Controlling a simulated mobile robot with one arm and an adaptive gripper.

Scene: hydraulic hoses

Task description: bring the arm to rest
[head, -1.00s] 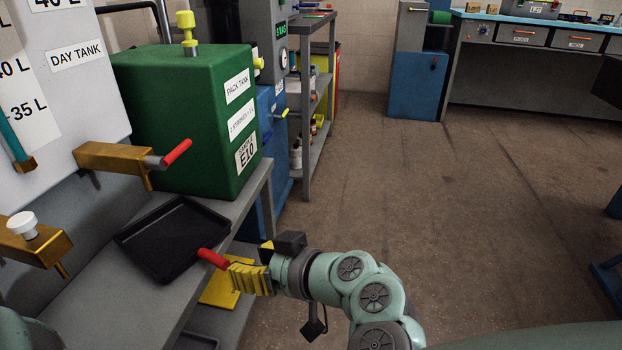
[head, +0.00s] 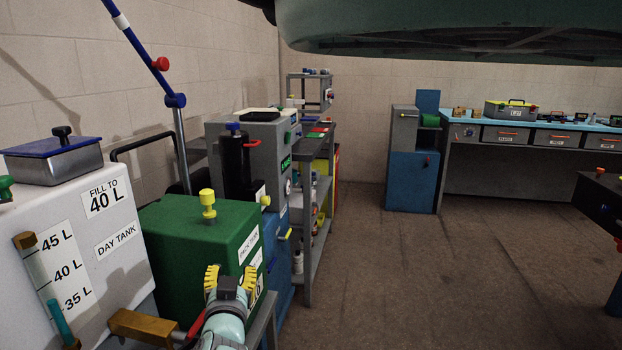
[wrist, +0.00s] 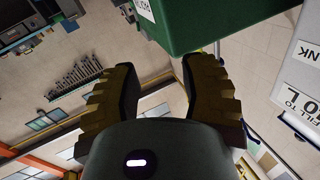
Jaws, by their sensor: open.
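My gripper (head: 228,273) is open, with its yellow ridged fingers spread and pointing up in the head view. It appears in front of the green pack tank (head: 180,232); the head view does not show the exact gap. In the wrist view my gripper (wrist: 160,72) has nothing between its fingers. The green tank (wrist: 215,22) shows beyond the fingertips there. My teal forearm runs down out of the head view's bottom edge.
The white day tank (head: 125,215) stands at left, with a brass valve (head: 145,325) and red handle (head: 195,326) close beside my arm. A grey shelf rack (head: 318,215) stands behind the green tank. Open brown floor (head: 430,280) lies to the right.

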